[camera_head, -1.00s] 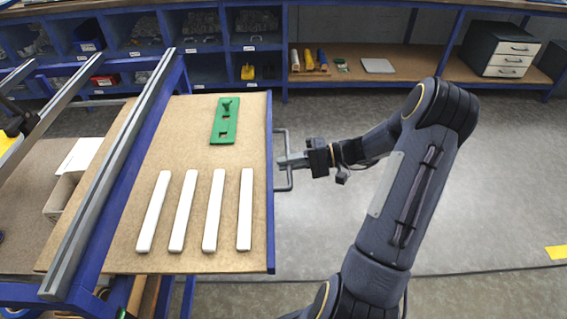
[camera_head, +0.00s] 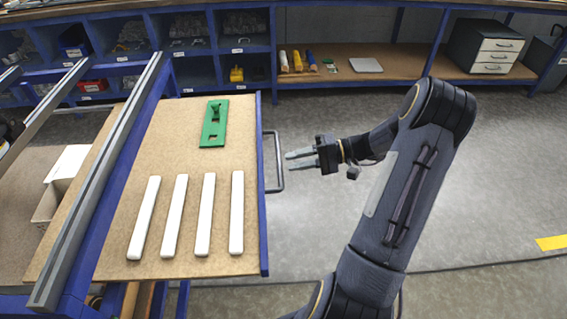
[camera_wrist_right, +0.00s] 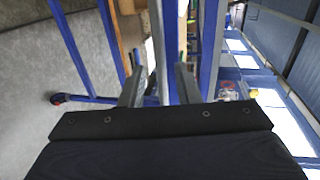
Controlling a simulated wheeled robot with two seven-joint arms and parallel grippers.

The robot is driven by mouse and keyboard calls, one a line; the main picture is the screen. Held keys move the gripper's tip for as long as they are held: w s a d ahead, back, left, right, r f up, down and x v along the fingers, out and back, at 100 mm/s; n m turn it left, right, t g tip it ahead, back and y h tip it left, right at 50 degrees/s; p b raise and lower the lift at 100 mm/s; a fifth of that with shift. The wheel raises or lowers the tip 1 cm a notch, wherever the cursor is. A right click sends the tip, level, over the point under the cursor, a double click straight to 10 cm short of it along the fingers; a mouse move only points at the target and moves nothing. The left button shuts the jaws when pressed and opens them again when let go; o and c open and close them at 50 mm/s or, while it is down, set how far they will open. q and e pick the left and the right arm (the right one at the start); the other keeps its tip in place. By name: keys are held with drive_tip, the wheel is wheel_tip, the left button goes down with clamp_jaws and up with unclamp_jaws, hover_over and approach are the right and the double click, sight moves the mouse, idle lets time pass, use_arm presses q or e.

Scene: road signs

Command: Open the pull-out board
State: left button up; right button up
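The pull-out board (camera_head: 150,215) is a brown panel with a blue front edge (camera_head: 263,200), extending out from the blue frame of the workbench. A dark U-shaped handle (camera_head: 279,160) is fixed to that edge. My right gripper (camera_head: 288,158) is just right of the handle in the head view. Its two fingers are apart and empty, pointing at the handle, with a small gap to it. In the right wrist view the spread fingers (camera_wrist_right: 160,88) face blue and grey bars; which of them is the handle is hard to tell. My left gripper is not in view.
Several white bars (camera_head: 205,215) and a green plate (camera_head: 214,124) lie on the board. Grey rails (camera_head: 105,180) cross its left side. A blue shelf unit (camera_head: 240,40) and a grey drawer cabinet (camera_head: 487,47) stand behind.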

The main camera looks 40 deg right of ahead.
drive_tip(key=v, duration=0.2)
drive_tip(key=shift+s+d, duration=0.25)
drive_tip(key=shift+d, duration=0.1)
drive_tip(key=shift+r, duration=0.1)
